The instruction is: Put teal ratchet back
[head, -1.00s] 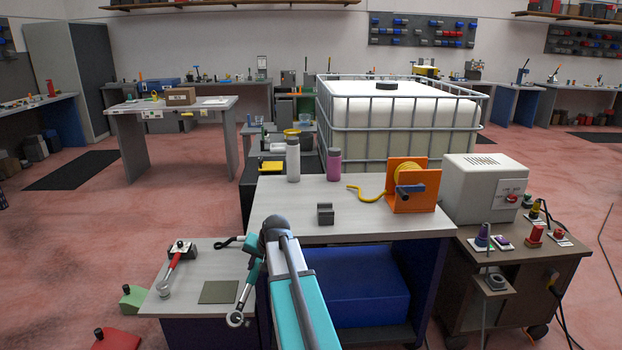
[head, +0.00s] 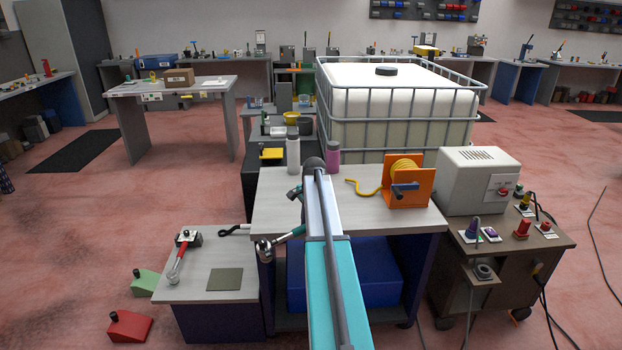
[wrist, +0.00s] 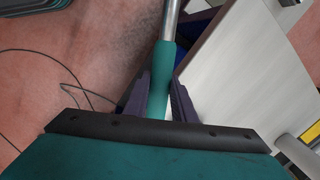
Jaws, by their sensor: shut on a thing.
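The teal ratchet (head: 289,234) has a silver head (head: 264,249) that points left and down in the head view. In the wrist view its teal handle (wrist: 163,66) runs up between the two dark fingers of my gripper (wrist: 160,86), which is shut on it. The ratchet is held in the air near the front left of the middle workbench (head: 275,207). In the head view my arm hides most of my gripper. The grey block holder seen earlier on this workbench is now hidden behind my arm.
A red-handled tool (head: 177,262) and a dark square mat (head: 225,279) lie on the low left bench (head: 195,291). A white bottle (head: 293,155), a pink bottle (head: 333,158) and an orange reel (head: 407,182) stand on the workbench. A blue bin (head: 385,275) sits below.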

